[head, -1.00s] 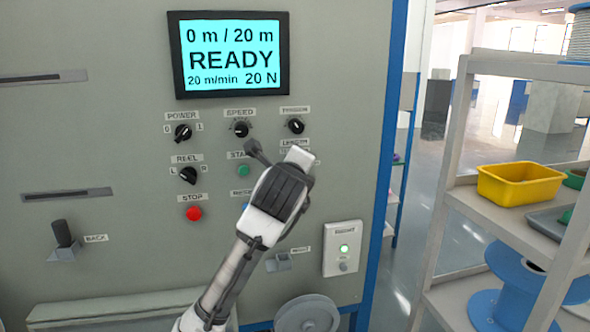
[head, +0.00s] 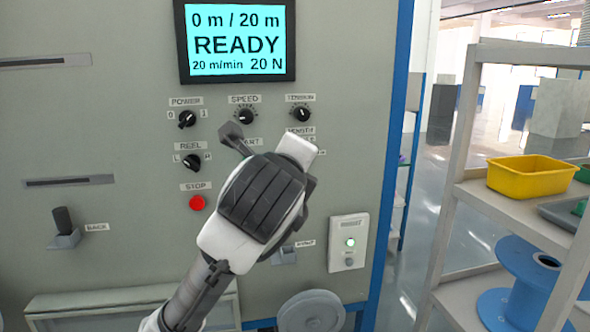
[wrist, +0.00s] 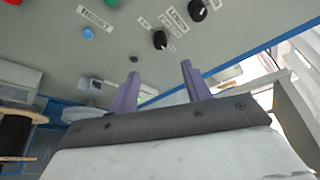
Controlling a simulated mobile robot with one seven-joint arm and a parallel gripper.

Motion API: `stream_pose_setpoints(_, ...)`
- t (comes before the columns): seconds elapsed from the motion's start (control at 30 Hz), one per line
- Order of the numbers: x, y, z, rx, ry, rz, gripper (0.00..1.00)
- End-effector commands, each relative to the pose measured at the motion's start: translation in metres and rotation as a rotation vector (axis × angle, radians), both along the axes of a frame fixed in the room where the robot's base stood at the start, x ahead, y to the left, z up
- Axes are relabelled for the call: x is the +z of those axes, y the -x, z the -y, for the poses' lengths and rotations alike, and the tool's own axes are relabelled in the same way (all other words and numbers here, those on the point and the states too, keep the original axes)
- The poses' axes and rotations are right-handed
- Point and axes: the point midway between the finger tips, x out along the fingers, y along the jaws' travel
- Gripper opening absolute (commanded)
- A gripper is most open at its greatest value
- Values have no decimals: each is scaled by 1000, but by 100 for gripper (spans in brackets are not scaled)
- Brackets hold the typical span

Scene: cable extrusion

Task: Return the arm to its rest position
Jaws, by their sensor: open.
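My gripper is at the end of my raised arm, in front of the machine's control panel (head: 130,140). In the wrist view my gripper (wrist: 160,82) shows two purple fingers set apart with nothing between them. In the head view my wrist covers the start button and part of the labels below the speed and tension knobs. The screen (head: 238,42) reads READY, 0 m / 20 m, 20 m/min, 20 N. The red stop button (head: 197,202) is left of my wrist.
A small white box with a green light (head: 348,243) is on the panel to the right. A grey wheel (head: 310,312) is below. A shelf at right holds a yellow bin (head: 530,178) and a blue spool (head: 525,285). A lever (head: 64,225) sticks out at left.

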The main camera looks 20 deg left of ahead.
Motion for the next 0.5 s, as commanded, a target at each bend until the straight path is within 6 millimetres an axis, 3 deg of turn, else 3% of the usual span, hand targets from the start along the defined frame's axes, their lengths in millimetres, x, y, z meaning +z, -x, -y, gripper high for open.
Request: stream_pose_setpoints(0.5,1,6,2,0,0,0,48)
